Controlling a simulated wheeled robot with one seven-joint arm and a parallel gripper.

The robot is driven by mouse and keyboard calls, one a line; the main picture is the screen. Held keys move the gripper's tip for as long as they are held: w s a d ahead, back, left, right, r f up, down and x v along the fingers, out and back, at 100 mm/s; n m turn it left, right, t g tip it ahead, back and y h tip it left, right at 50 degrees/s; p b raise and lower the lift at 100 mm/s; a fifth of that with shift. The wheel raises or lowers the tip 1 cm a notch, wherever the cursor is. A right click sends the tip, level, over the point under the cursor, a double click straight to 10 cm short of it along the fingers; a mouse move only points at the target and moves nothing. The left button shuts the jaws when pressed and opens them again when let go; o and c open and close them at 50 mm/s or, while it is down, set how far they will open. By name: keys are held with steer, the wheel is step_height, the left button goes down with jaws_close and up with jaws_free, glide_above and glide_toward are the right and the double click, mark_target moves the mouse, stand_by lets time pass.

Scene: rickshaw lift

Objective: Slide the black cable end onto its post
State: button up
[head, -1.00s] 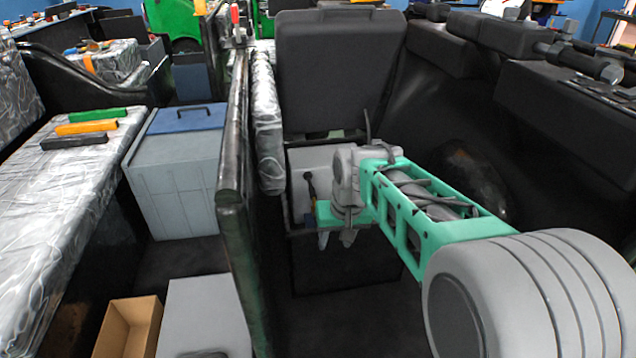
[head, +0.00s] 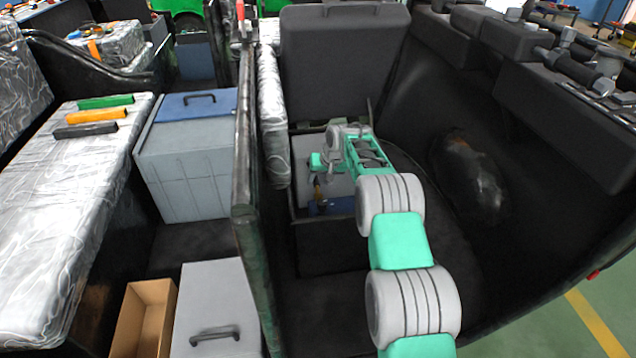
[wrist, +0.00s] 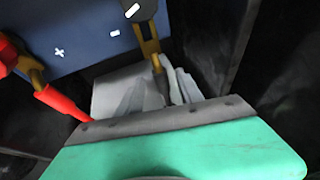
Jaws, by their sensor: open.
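The blue battery (wrist: 75,30) fills the upper left of the wrist view, with white plus and minus marks. A black post (wrist: 140,10) with a white minus mark is at its top right. The black cable's brass-coloured end (wrist: 147,42) reaches up to this post; I cannot tell whether it is around it or beside it. The black cable (wrist: 161,85) runs down between the pale fingers of my gripper (wrist: 160,92), which is open. In the head view, my gripper (head: 322,180) is over the open box with the battery (head: 338,206). The finger contact is unclear.
The red cable (wrist: 62,101) with its brass end (wrist: 30,68) is at the wrist view's left. Dark box walls (wrist: 275,60) stand close by at right. The upright dark lid (head: 343,65) is behind the box, and a dark partition (head: 243,160) is at left.

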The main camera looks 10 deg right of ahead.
steer(key=shift+x, duration=0.8)
steer(key=shift+c, duration=0.2)
jaws_close()
stand_by(0.6)
